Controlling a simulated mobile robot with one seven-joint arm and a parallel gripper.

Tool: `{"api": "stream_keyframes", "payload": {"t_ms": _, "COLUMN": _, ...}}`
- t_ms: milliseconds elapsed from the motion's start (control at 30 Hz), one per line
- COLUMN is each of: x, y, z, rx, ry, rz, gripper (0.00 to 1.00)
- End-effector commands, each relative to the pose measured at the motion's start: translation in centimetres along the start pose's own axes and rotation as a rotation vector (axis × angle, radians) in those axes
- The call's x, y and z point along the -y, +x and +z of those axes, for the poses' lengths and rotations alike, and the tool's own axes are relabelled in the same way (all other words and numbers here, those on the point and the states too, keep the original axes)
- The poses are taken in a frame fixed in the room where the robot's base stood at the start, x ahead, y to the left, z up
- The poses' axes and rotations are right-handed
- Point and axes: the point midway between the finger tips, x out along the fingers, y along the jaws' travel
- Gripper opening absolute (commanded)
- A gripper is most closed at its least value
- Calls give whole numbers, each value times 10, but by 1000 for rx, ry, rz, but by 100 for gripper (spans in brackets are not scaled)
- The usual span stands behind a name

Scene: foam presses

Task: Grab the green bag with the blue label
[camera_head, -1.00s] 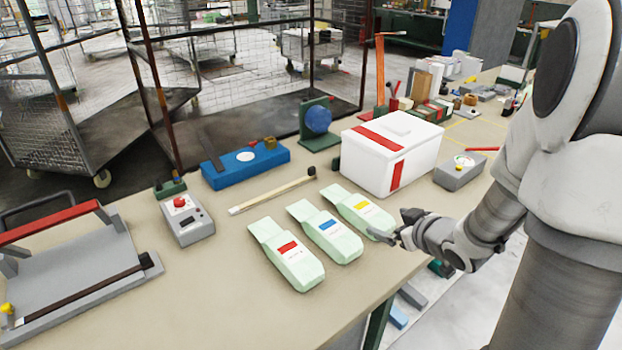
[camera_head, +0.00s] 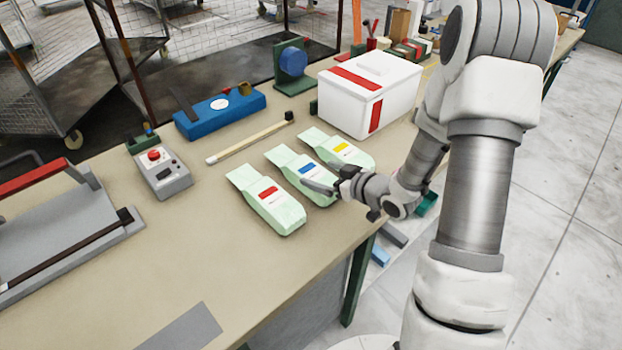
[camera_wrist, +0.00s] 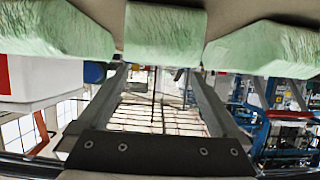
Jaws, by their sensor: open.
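The green bag with the blue label (camera_head: 298,172) lies on the bench between two similar bags. In the wrist view it is the middle bag (camera_wrist: 165,35), its end facing the camera and its label hidden. My gripper (camera_head: 322,186) is at its near end in the head view, covering part of it. In the wrist view my gripper (camera_wrist: 158,70) has its two fingers apart with nothing held between them. The middle bag is just beyond the fingertips, roughly centred on the gap; I cannot tell whether they touch.
The red-label bag (camera_head: 268,200) lies close on the left and the yellow-label bag (camera_head: 345,149) close on the right. A white box (camera_head: 365,100) stands behind them. A wooden bar (camera_head: 250,137) lies behind the bags.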

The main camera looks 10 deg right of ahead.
Motion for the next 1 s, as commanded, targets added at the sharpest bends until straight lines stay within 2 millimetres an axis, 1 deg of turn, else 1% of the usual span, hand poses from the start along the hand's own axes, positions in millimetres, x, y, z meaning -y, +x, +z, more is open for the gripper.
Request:
{"api": "stream_keyframes", "payload": {"t_ms": 33, "x": 0, "y": 8, "z": 0, "rx": 0, "ry": -1, "rz": -2, "gripper": 100}}
{"api": "stream_keyframes", "payload": {"t_ms": 100, "x": 0, "y": 14, "z": 0, "rx": 0, "ry": 0, "rz": -1, "gripper": 100}}
{"api": "stream_keyframes", "payload": {"t_ms": 267, "x": 0, "y": 23, "z": -1, "rx": -1, "ry": -1, "rz": -1, "gripper": 100}}
{"api": "stream_keyframes", "payload": {"t_ms": 500, "x": 0, "y": 58, "z": 0, "rx": 0, "ry": -1, "rz": -2, "gripper": 100}}
{"api": "stream_keyframes", "payload": {"t_ms": 600, "x": 0, "y": 68, "z": 0, "rx": 0, "ry": -1, "rz": -1, "gripper": 100}}
{"api": "stream_keyframes", "payload": {"t_ms": 700, "x": -1, "y": 71, "z": 0, "rx": -1, "ry": -1, "rz": 1, "gripper": 100}}
{"api": "stream_keyframes", "payload": {"t_ms": 867, "x": -1, "y": 70, "z": 0, "rx": 0, "ry": -1, "rz": 1, "gripper": 100}}
{"api": "stream_keyframes", "payload": {"t_ms": 967, "x": -1, "y": 70, "z": 0, "rx": 0, "ry": -1, "rz": 1, "gripper": 84}}
{"api": "stream_keyframes", "payload": {"t_ms": 1000, "x": -1, "y": 70, "z": 0, "rx": 0, "ry": -1, "rz": 1, "gripper": 77}}
